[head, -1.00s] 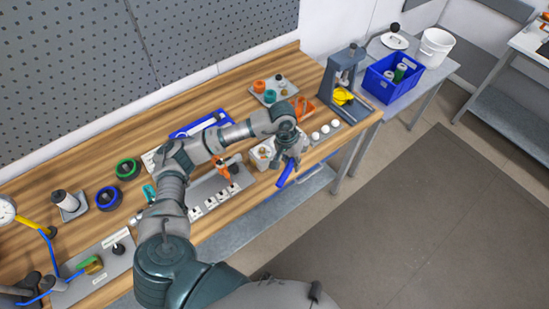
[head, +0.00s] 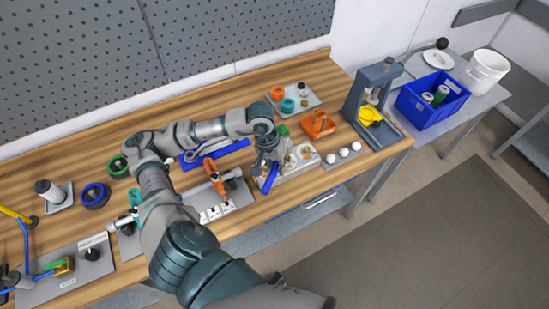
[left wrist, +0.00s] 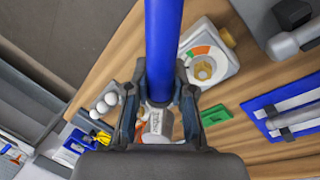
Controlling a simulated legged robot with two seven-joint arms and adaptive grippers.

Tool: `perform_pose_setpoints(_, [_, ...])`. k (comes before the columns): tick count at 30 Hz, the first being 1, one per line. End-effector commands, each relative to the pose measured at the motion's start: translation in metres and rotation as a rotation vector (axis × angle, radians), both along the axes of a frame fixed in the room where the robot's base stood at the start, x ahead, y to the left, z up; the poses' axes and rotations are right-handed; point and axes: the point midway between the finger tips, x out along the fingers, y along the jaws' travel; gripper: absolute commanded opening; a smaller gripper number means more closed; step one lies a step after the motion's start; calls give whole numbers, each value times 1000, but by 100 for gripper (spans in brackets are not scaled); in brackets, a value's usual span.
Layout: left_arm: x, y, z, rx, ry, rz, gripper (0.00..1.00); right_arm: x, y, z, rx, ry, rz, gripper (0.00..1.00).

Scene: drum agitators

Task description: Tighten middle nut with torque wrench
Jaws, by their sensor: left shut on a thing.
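My left gripper (head: 266,163) is shut on the blue handle of the torque wrench (head: 272,178). In the left wrist view the blue handle (left wrist: 163,40) runs up from between the fingers (left wrist: 155,100), and a pale grey metal part shows below them. In the left wrist view a brass nut (left wrist: 204,69) sits on the white block within an orange and green dial. I cannot tell which nut is the middle one. My right gripper is out of view.
An orange holder (head: 318,124) and a tray with orange and teal rings (head: 291,101) lie behind the block. White balls (head: 343,153) and a grey press (head: 374,95) stand to the right. A grey plate with an orange tool (head: 215,180) lies to the left.

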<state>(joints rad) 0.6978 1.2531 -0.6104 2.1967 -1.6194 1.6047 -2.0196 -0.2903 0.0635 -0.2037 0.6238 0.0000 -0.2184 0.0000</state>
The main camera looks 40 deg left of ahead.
Motion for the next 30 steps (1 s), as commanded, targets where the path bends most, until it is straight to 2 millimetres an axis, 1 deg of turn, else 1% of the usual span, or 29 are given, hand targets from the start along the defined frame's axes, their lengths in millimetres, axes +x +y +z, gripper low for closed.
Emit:
perform_pose_setpoints(1, [2, -8, 7, -4, -1, 51, 0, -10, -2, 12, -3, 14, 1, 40])
perform_pose_setpoints(3, [7, -16, 7, -5, 1, 152, 0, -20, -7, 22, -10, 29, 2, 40])
perform_pose_setpoints(6, [16, -25, 7, -9, 4, 312, 0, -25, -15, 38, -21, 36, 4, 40])
perform_pose_setpoints(10, [28, -34, 5, -12, 9, 512, 0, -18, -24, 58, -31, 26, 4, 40])
perform_pose_setpoints(12, [35, -39, 5, -14, 10, 621, 0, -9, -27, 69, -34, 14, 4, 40])
perform_pose_setpoints(15, [46, -44, 4, -14, 11, 777, 0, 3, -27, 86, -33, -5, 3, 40])
perform_pose_setpoints(17, [53, -49, 4, -15, 14, 869, 0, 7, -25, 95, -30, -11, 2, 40])
perform_pose_setpoints(20, [69, -53, -6, -13, 8, 1036, 0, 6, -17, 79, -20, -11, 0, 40])
perform_pose_setpoints(24, [87, -58, -9, -10, 9, 1242, 0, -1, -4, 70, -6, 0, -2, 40])
perform_pose_setpoints(27, [86, -58, -21, -6, 8, 1246, 0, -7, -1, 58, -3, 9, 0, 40])
perform_pose_setpoints(30, [85, -59, -26, -6, 7, 1244, 0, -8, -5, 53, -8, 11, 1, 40])
